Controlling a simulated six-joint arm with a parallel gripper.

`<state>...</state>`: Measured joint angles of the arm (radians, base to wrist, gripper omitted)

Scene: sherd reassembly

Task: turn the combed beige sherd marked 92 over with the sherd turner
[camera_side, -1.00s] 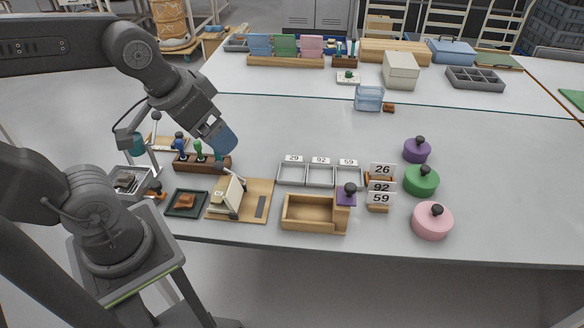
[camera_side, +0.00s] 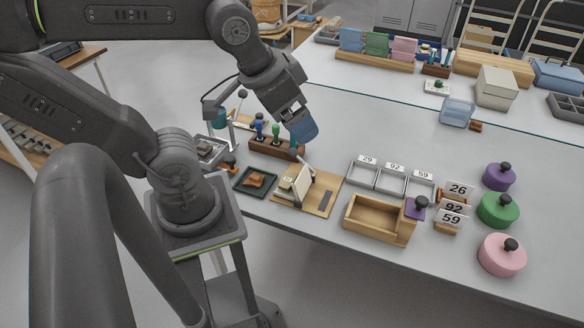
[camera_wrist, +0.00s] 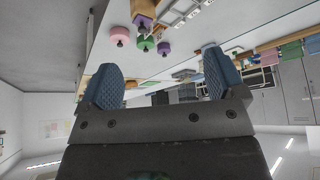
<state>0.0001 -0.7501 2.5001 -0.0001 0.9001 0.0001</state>
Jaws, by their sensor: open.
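The sherd turner appears to be the wooden board (camera_side: 325,203) with an upright cream flap (camera_side: 304,175) and a pale block at its left end. I cannot tell whether a sherd lies in it. No mark 92 is readable on any sherd, and I cannot make out a combed beige one. My gripper (camera_side: 302,128) is raised above the table, behind the turner and near the stamp rack. In the wrist view its blue fingers (camera_wrist: 162,80) are wide apart with nothing between them.
A wooden rack (camera_side: 262,147) with several coloured handles stands below my gripper. Right of the turner are grey trays (camera_side: 391,184) labelled 29, 92, 59, a wooden box (camera_side: 372,222), number cards (camera_side: 453,207) and purple, green and pink lidded pots (camera_side: 501,255). The table behind them is mostly clear.

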